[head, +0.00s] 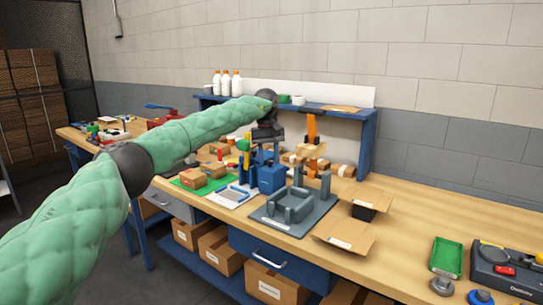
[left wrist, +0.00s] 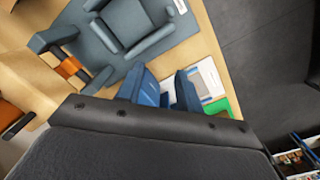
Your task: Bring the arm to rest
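My left arm, in a green quilted cover, reaches from the left over the workbench (head: 400,214). My left gripper (head: 266,157) points down above the bench, near a blue block (head: 271,179). In the left wrist view, the two bluish fingers of my left gripper (left wrist: 165,84) stand apart with a gap between them. I see nothing held between them. My right gripper is not in view.
A grey fixture (head: 293,206) lies right of the gripper, with an orange upright piece (head: 311,128) behind. A green mat (head: 205,182) with small boxes lies left. A blue shelf (head: 366,143) stands behind. Cardboard pieces (head: 343,234), a green tray (head: 447,257) and a control box (head: 507,266) are at right.

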